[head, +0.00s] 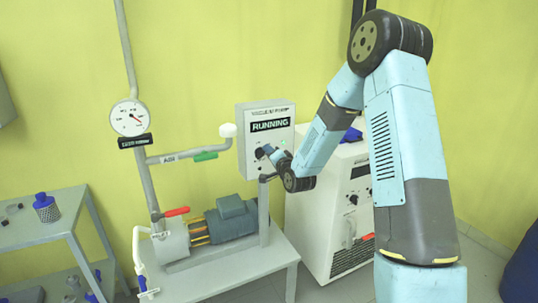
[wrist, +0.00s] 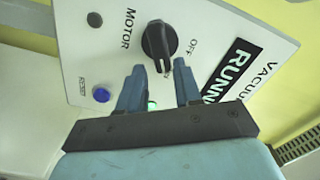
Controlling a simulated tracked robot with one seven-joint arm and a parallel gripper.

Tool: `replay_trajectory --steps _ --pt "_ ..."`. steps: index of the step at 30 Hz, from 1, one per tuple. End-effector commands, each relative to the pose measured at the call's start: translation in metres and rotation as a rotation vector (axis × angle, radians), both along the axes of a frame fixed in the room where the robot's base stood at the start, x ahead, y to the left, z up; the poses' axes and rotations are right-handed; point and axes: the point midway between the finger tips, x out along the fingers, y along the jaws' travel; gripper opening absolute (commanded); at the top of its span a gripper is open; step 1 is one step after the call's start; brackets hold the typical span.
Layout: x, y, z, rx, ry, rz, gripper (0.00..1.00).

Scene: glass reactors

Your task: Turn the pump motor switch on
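The pump motor switch is a round black knob (wrist: 158,40) with a raised grip on a white control box (head: 245,150). In the wrist view, labels MOTOR and OFF stand beside it, and the grip points toward my gripper. My gripper (wrist: 159,66) is open, with one finger on either side of the grip's near end. I see gaps between the fingers and the knob; contact in depth cannot be told. In the head view my gripper (head: 268,153) reaches the box front and hides the knob. The box display (head: 269,125) reads RUNNING, and a green lamp (wrist: 152,104) shows between the fingers.
A blue button (wrist: 101,94) sits on the box near my fingers. The pump (head: 228,222) stands on a grey table below, with pipes and a gauge (head: 130,117) to the left. A white cabinet (head: 325,220) stands right, behind my arm. A shelf (head: 40,235) is far left.

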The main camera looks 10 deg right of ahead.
Motion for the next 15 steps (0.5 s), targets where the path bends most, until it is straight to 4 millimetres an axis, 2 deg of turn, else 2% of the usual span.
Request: replay_trajectory --steps 3,10,15 --pt "0.0 0.001 0.001 0.001 -0.002 0.002 0.44" --pt "-0.001 0.002 0.001 0.0 -0.004 0.004 0.44" --pt "-0.013 -0.002 0.002 0.0 -0.004 0.004 0.44"
